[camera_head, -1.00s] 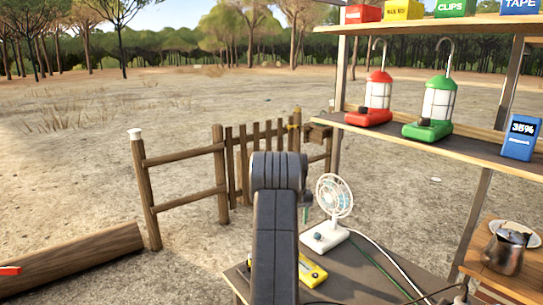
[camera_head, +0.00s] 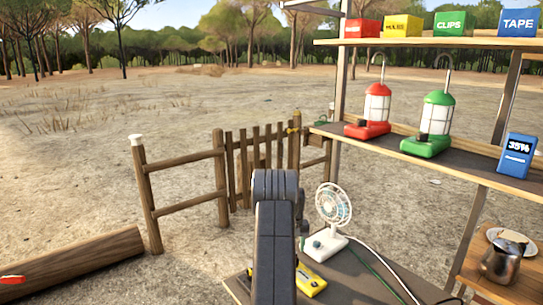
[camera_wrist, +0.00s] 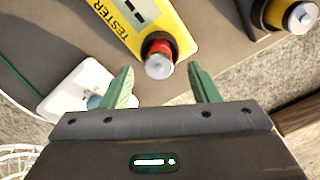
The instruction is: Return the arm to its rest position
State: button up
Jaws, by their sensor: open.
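My gripper (camera_wrist: 162,90) shows in the wrist view with its two green fingers apart and nothing between them. In the head view my dark arm rises at the lower middle and hides the gripper. The yellow tester (camera_head: 310,280) lies on the low table, partly behind the arm.
A white fan (camera_head: 330,215) stands on the low table (camera_head: 355,275), right of the arm. Red (camera_head: 374,105) and green (camera_head: 434,120) lanterns and a blue meter (camera_head: 516,155) stand on a shelf. A kettle (camera_head: 503,258) is lower right. A wooden fence (camera_head: 185,180) and log (camera_head: 75,262) are left.

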notch_tip(320, 180, up, 3)
jog(key=shift+r+p, duration=0.2)
jog(key=shift+p, duration=0.5)
jog(key=shift+s+f+b, duration=0.45)
jog(key=shift+s+b, duration=0.1)
jog(key=shift+s, duration=0.05)
jog(key=shift+s+d, duration=0.15)
jog(key=shift+s, duration=0.4)
jog(key=shift+r, duration=0.15)
